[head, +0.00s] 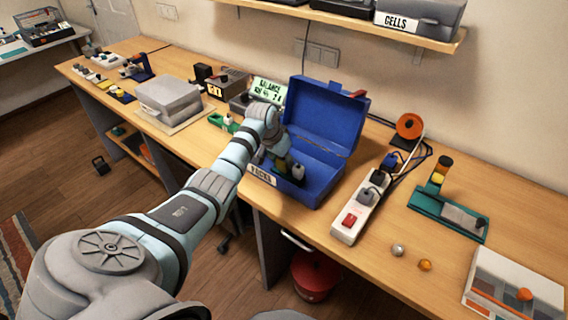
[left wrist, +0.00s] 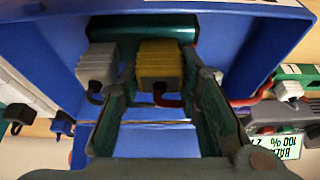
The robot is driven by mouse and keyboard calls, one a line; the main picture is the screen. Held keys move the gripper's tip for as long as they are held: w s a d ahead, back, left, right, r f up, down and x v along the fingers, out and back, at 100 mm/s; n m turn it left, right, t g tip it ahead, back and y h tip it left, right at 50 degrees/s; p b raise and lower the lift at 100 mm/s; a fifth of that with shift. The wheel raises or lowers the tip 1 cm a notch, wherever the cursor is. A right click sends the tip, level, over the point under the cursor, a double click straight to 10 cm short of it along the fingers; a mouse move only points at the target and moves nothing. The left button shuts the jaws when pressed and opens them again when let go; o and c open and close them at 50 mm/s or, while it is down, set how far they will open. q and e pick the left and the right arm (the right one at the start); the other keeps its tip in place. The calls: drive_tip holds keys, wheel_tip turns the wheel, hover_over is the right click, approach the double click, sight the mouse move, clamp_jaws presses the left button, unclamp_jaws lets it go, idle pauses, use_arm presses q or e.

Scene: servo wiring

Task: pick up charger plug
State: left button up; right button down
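I cannot tell for sure which thing is the charger plug. A grey plug (head: 371,188) and a dark blue plug (head: 389,164) sit on the white power strip (head: 347,226) right of the blue box. My left gripper (head: 281,160) reaches down into the open blue box (head: 325,184). In the left wrist view its fingers (left wrist: 158,80) are apart, on either side of a yellow battery pack (left wrist: 159,62) with a red lead; firm contact is not clear. A grey pack (left wrist: 97,66) stands beside it, also in the head view (head: 298,172). My right gripper is out of view.
A balance charger (head: 268,90) with a lit display stands behind the box at left. A grey case (head: 168,95) stands further left. A teal stand (head: 450,212) is at right. The box's raised lid (head: 325,112) and walls surround my gripper.

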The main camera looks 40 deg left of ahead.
use_arm(q)
clamp_jaws()
drive_tip(key=shift+w+r, duration=0.1)
drive_tip(key=shift+r, duration=0.15)
wheel_tip(320, 180, up, 20)
drive_tip(key=shift+f+p, duration=0.2)
drive_tip(key=shift+p, duration=0.2)
